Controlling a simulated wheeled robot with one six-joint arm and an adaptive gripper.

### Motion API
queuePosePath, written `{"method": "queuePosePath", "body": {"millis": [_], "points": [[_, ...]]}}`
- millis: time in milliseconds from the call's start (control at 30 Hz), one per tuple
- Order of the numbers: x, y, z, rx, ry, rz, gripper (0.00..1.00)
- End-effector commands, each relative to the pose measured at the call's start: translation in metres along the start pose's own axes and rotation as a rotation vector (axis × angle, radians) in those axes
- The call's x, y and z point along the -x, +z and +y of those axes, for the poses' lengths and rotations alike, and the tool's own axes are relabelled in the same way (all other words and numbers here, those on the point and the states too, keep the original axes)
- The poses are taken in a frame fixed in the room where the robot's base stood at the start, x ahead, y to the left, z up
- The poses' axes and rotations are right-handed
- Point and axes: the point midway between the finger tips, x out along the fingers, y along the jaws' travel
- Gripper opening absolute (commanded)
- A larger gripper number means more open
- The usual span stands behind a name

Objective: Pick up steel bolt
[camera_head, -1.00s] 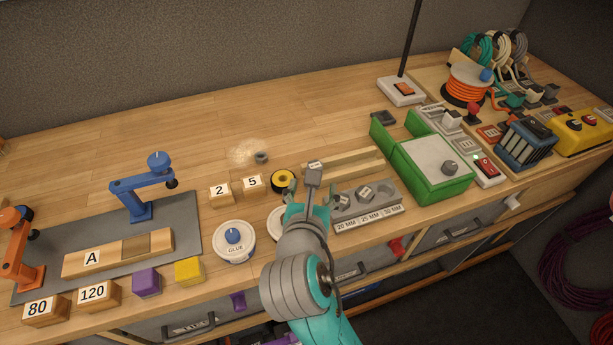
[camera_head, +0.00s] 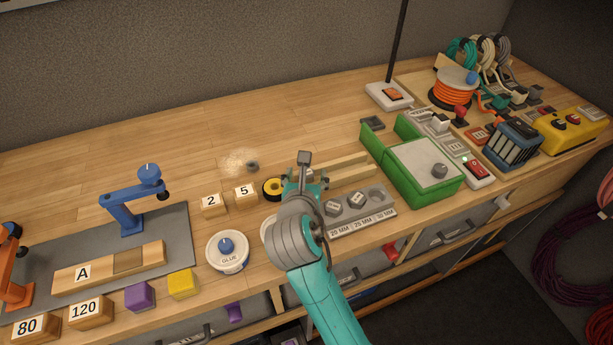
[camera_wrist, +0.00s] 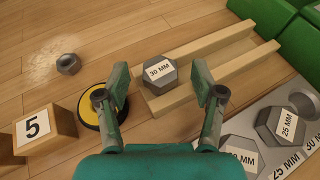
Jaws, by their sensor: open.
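A grey hexagonal steel bolt (camera_wrist: 160,73) with a white 30 MM label shows in the wrist view. It sits at the near end of a wooden rail piece, its labelled face up. My gripper (camera_wrist: 162,88) is open and empty, with one finger on each side of the bolt in the picture; I see no contact, and the height gap is hard to judge. In the head view my gripper (camera_head: 304,183) is over the left end of the wooden rails (camera_head: 348,168), and the arm hides the bolt there.
A yellow-black tape roll (camera_wrist: 101,104) lies close by the left finger. A block marked 5 (camera_wrist: 40,128) and a small unlabelled grey hex piece (camera_wrist: 68,64) are farther left. A grey size tray (camera_head: 352,222) with labelled hex pieces and a green box (camera_head: 425,178) stand right.

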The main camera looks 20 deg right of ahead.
Motion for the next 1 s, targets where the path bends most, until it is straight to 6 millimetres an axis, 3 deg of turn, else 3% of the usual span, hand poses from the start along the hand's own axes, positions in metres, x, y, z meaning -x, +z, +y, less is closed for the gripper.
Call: {"method": "queuePosePath", "body": {"millis": [267, 567, 833, 1000], "points": [[-0.004, 0.0, 0.0, -0.001, 0.001, 0.0, 0.68], [-0.004, 0.0, 0.0, -0.001, 0.001, 0.0, 0.0], [-0.003, 0.002, 0.0, -0.001, 0.001, -0.001, 0.0], [0.003, 0.018, 0.001, -0.004, 0.002, -0.004, 0.0]]}}
